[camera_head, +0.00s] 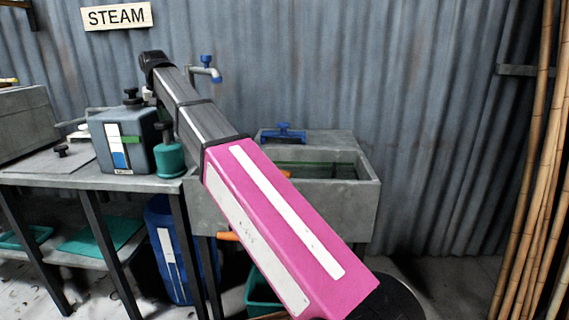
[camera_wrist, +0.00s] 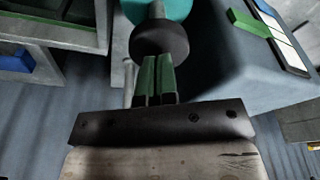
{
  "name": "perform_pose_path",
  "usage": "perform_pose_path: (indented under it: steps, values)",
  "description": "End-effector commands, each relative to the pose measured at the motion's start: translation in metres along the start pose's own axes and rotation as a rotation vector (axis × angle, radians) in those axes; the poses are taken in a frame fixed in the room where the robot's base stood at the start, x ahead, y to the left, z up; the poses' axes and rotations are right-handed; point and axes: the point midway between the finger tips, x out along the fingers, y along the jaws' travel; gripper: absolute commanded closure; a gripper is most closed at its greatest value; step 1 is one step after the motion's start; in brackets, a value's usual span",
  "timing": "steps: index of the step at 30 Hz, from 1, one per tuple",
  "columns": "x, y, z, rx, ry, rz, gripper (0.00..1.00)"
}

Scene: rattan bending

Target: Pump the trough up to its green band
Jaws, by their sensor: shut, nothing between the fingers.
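A grey tank (camera_head: 112,155) stands on the bench at the left in the head view. Its white upright gauge (camera_head: 116,143) has blue low down and a green band (camera_head: 130,140) above the blue. The gauge also shows in the wrist view (camera_wrist: 279,30). Beside the tank stands a teal pump (camera_head: 169,160) with a black knob (camera_head: 165,130). In the wrist view my gripper (camera_wrist: 157,62) is shut and empty, its green fingertips close to the black knob (camera_wrist: 160,40). I cannot tell whether they touch.
A concrete sink (camera_head: 366,192) with a blue-handled valve (camera_head: 284,133) stands right of the bench. A blue-topped tap (camera_head: 206,66) is on the corrugated wall. A blue barrel (camera_head: 162,240) stands below the bench. Rattan poles (camera_head: 540,170) stand at the far right.

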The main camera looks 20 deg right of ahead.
Motion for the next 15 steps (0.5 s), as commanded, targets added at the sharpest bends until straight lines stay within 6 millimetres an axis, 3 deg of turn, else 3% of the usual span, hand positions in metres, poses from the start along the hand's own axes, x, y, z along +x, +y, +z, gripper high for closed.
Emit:
perform_pose_path:
  steps: [15]
  values:
    - [0.031,0.0,0.007,0.0,-0.001,0.0,1.0]
